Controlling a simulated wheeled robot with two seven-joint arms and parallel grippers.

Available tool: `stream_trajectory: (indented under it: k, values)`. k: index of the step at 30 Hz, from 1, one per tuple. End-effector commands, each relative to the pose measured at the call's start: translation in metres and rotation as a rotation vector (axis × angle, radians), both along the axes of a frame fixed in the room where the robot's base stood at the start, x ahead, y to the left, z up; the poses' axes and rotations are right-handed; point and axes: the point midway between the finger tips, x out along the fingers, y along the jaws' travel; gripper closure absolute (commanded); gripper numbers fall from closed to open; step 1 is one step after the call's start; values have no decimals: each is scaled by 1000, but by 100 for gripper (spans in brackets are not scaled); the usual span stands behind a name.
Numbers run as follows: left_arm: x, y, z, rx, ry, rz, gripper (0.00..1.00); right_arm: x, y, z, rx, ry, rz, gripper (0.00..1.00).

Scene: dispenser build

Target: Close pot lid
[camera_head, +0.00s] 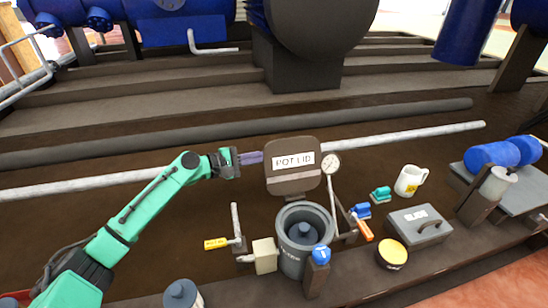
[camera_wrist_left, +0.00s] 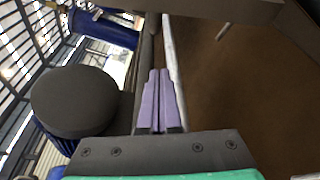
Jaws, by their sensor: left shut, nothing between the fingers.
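The pot lid (camera_head: 292,184) is a brown-grey plate with a white "POT LID" label. It stands upright, open, behind the rim of the grey round pot (camera_head: 292,262). The pot's mouth is uncovered and a dark blue-grey knobbed part shows inside. My left gripper (camera_head: 258,158) is at the lid's upper left edge, its purple fingers pointing right toward it. Whether they touch the lid, or reach behind it, I cannot tell. In the left wrist view the fingers (camera_wrist_left: 160,98) are together with nothing between them. My right gripper is not in view.
A gauge (camera_head: 330,164) stands just right of the lid. A yellow-handled lever (camera_head: 216,243) and a beige box (camera_head: 265,256) are left of the pot. A blue-topped post (camera_head: 321,256) stands in front. A mug (camera_head: 410,181), a yellow-topped tin (camera_head: 392,254) and a grey box (camera_head: 418,227) are at right.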

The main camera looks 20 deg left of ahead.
Motion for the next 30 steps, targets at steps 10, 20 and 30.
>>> stream_trajectory:
  k: [10,20,30]
  values:
    - [-1,-36,12,8,0,-2,100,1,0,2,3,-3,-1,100]
    - [-6,-40,15,1,0,-1,100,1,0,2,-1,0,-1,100]
    - [-1,-42,17,19,-30,-1,100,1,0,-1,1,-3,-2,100]
